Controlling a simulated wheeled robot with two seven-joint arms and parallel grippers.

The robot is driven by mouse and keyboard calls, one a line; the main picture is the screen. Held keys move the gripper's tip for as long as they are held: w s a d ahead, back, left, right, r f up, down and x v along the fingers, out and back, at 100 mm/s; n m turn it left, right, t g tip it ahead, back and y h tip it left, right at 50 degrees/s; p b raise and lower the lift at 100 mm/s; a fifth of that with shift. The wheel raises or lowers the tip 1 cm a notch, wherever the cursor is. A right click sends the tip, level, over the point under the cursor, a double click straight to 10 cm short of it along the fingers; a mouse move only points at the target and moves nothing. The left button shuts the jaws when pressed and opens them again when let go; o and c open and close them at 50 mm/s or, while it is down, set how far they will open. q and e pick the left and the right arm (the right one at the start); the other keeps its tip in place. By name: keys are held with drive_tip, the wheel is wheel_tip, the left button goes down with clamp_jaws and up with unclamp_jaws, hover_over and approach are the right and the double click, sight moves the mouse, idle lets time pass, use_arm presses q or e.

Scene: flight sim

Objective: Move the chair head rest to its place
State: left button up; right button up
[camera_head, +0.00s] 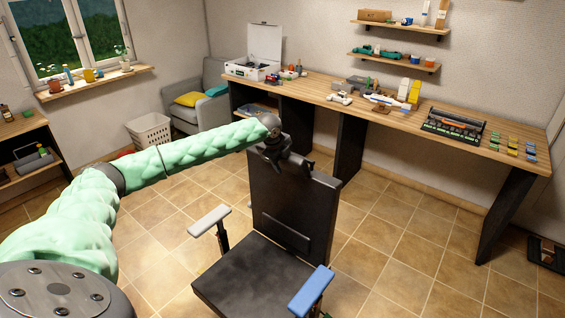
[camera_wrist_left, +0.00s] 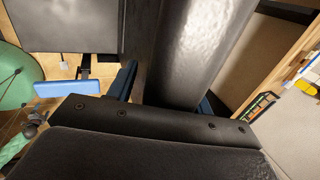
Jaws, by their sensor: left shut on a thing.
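The black chair (camera_head: 292,200) stands in the middle of the floor with an upright back, a grey left armrest and a blue right armrest. My left gripper (camera_head: 283,152) is at the top edge of the chair back. In the wrist view the gripper's blue fingers (camera_wrist_left: 163,92) are shut on a dark, rounded, glossy piece, which appears to be the head rest (camera_wrist_left: 200,50). In the head view I cannot separate the head rest from the dark gripper. Whether it touches the chair back is unclear. My right gripper is not in view.
A long wooden desk (camera_head: 455,112) with tools, boxes and a dark tray runs along the back wall behind the chair. A grey armchair (camera_head: 182,93) and a white basket (camera_head: 148,130) stand at the back left. Tiled floor around the chair is clear.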

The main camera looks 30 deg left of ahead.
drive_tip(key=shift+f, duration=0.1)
use_arm(q)
drive_tip(key=shift+s+a+r, duration=0.1)
drive_tip(key=shift+r, duration=0.15)
drive_tip(key=b+v, duration=0.2)
drive_tip(key=v, duration=0.3)
drive_tip(key=shift+s+r, duration=0.15)
drive_tip(key=shift+r, duration=0.2)
drive_tip(key=shift+b+v, duration=0.4)
drive_tip(key=shift+v, duration=0.35)
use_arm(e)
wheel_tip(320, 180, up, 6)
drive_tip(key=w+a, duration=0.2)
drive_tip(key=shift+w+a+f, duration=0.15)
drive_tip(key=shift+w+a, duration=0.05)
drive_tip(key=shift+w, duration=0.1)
use_arm(q)
drive_tip(key=shift+c, duration=0.3)
